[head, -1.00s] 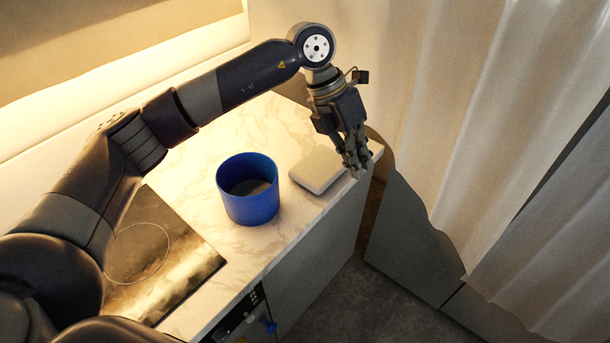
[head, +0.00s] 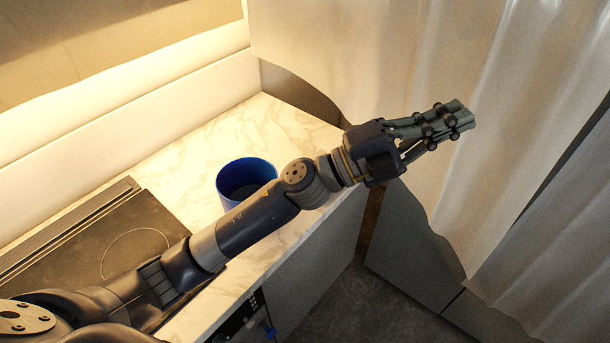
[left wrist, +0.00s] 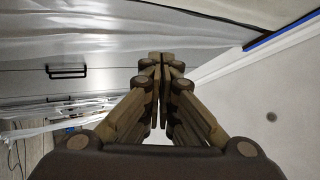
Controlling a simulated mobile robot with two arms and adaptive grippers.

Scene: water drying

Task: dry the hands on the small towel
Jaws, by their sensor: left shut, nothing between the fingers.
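My left gripper (head: 462,116) is shut and empty. It is stretched out past the counter's right end, in front of the pale curtain. The left wrist view shows its fingertips (left wrist: 161,60) together, with nothing between them. I cannot make out the small towel in either view now. The spot where a pale, flat square lay on the counter is covered by my left forearm and wrist in the head view. My right gripper is not in view.
A blue pot (head: 234,170) stands on the marble counter (head: 190,165), partly behind my left arm. A dark cooktop (head: 125,235) is to its left. The pale curtain (head: 400,50) hangs at the right. Dark floor (head: 340,305) lies in front of the counter.

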